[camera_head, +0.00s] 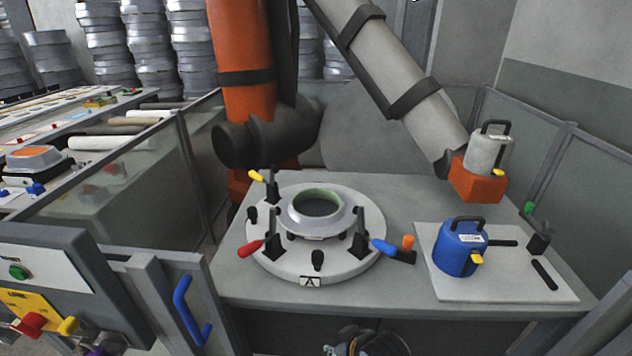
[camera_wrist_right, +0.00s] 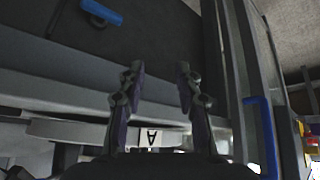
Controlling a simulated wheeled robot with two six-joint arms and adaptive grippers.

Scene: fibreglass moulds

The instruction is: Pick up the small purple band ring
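No small purple band ring can be made out for sure. My right gripper (camera_head: 366,349) is at the bottom centre of the head view, in front of the table and mostly cut off. In the right wrist view its two fingers (camera_wrist_right: 160,75) stand apart with nothing between them; their inner sides look purplish.
A grey table (camera_head: 400,195) carries a round clamp fixture (camera_head: 318,262) marked A. A blue device (camera_head: 459,250) stands on a white plate (camera_head: 525,285) at right. Glass panels flank the table.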

